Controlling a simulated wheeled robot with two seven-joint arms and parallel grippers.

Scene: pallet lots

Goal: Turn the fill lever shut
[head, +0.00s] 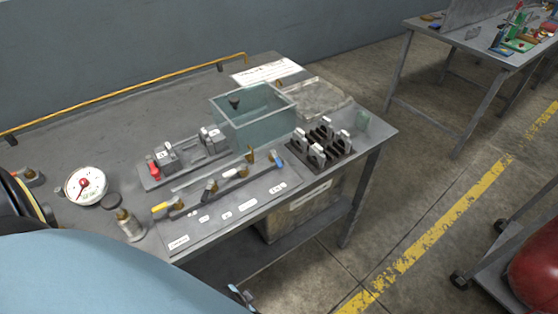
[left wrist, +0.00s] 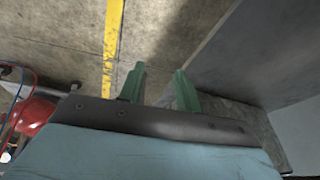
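A grey valve panel (head: 262,204) lies on the workbench in the head view. It carries several small levers: one with a yellow handle (head: 160,207) at its left end, one with a white handle (head: 235,172) near the middle and one with a blue handle (head: 279,161) at its right end. The labels are too small to read, so I cannot tell which is the fill lever. My left gripper (left wrist: 160,87) shows two green fingers apart with nothing between them, over the floor and away from the levers. My right gripper is not in view.
A clear tank (head: 253,137) stands behind the panel. A fixture with a red-handled clamp (head: 153,170), a pressure gauge (head: 86,185) and a black rack (head: 318,155) are nearby. A yellow pipe (head: 130,95) runs along the bench's back. A red tank (head: 535,268) stands on a cart.

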